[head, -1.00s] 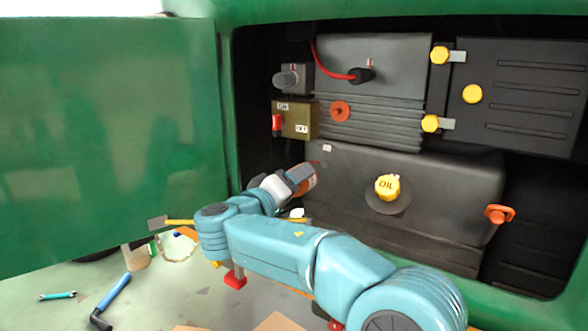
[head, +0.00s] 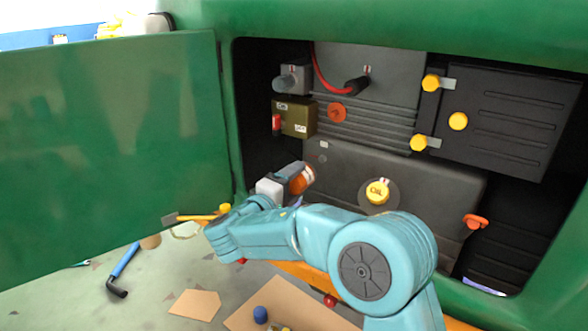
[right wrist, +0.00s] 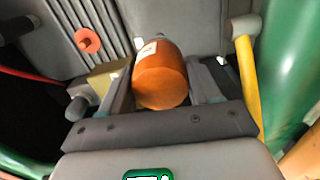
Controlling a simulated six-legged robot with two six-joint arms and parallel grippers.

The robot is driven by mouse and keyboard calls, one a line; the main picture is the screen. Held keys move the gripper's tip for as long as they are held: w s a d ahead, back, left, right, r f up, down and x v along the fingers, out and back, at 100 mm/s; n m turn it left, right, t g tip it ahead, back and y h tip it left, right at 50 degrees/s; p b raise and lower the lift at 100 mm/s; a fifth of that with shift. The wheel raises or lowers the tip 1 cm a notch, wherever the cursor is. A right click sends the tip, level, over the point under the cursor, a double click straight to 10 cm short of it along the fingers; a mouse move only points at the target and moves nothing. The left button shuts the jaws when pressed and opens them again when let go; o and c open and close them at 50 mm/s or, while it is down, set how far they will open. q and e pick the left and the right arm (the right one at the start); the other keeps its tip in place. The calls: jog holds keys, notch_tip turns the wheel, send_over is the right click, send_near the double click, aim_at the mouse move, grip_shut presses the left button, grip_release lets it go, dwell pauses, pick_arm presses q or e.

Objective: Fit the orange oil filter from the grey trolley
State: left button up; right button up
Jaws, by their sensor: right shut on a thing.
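The orange oil filter (right wrist: 160,78) is between the two fingers of my right gripper (right wrist: 162,82) in the right wrist view, which is shut on it. In the head view the orange filter (head: 301,178) shows at the end of my right arm, in front of the lower left of the engine bay. The bay holds a grey engine block (head: 350,165) with a yellow OIL cap (head: 377,191) and an orange-red round fitting (head: 337,112). That fitting also shows in the right wrist view (right wrist: 87,40). The filter appears apart from the fitting. My left gripper is not seen.
The green door (head: 110,140) stands open at the left. A yellow-handled hammer (head: 198,217) is near its lower edge. A control box (head: 294,118) with a red switch sits left of the engine. A blue-handled tool (head: 123,265) and cardboard (head: 285,308) lie on the floor.

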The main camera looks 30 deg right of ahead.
aim_at(312, 168)
jog(key=shift+r+n+p, duration=0.3)
jog(key=shift+n+p, duration=0.9)
jog(key=shift+p, duration=1.3)
jog(key=n+p, duration=0.3)
jog(key=n, duration=0.1)
jog(key=x, duration=0.1)
jog(key=b+x, duration=0.1)
jog(key=x, duration=0.1)
jog(key=b+x, duration=0.1)
jog(key=x, duration=0.1)
jog(key=shift+f, duration=0.35)
jog(key=shift+x, duration=1.05)
jog(key=shift+s+r+b, duration=0.1)
jog(key=shift+s+b, duration=0.05)
jog(key=shift+b, duration=0.35)
jog(key=shift+d+b, duration=0.1)
jog(key=shift+b, duration=0.3)
jog(key=shift+d+b, duration=0.2)
jog(key=shift+b, duration=0.1)
jog(key=shift+w+d, duration=0.25)
